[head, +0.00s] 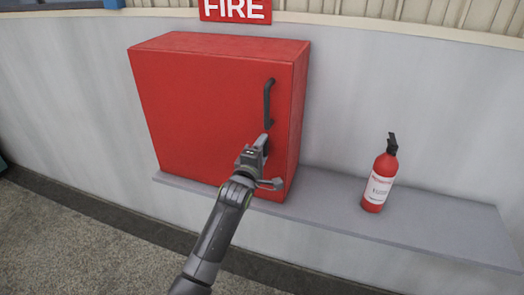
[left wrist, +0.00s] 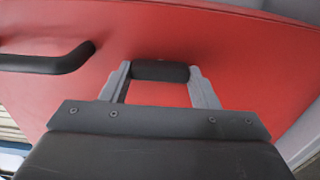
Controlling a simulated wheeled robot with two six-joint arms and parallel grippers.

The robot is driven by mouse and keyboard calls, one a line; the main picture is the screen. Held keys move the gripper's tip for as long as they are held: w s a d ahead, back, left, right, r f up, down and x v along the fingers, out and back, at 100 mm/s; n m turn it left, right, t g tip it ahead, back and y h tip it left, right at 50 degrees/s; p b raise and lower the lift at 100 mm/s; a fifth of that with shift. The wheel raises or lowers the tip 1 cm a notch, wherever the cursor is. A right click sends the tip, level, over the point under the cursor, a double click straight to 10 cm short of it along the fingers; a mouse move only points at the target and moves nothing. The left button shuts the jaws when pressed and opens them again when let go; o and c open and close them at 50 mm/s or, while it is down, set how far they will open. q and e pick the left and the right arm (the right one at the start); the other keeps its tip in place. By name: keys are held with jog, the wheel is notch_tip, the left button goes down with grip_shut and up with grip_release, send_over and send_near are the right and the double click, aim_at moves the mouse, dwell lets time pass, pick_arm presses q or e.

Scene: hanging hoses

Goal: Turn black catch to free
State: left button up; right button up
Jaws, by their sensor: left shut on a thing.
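The black catch (left wrist: 160,71) sits on the red cabinet door (head: 205,115), near the door's opening edge and below the black handle (head: 268,103). In the left wrist view it is a short dark bar spanning the gap between my two grey fingertips, in line with the handle (left wrist: 45,60). My left gripper (head: 264,142) is shut on the catch, close against the door. In the head view my gripper hides the catch. The door is closed. My right gripper is in neither view.
The cabinet stands on a grey ledge (head: 430,228) along a pale wall. A red fire extinguisher (head: 379,179) stands on the ledge to the right, apart from my arm. A red FIRE sign (head: 235,9) hangs above. The ledge between cabinet and extinguisher is clear.

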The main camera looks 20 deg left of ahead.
pick_arm(q)
jog(key=o, duration=1)
jog(key=shift+s, duration=0.1)
jog(key=s+b, duration=0.1)
jog(key=s, duration=1)
jog(key=s+b, duration=0.1)
jog(key=s, duration=0.5)
jog(key=shift+s+a+b, duration=0.15)
jog(key=shift+a+b, duration=0.15)
jog(key=shift+b, duration=0.05)
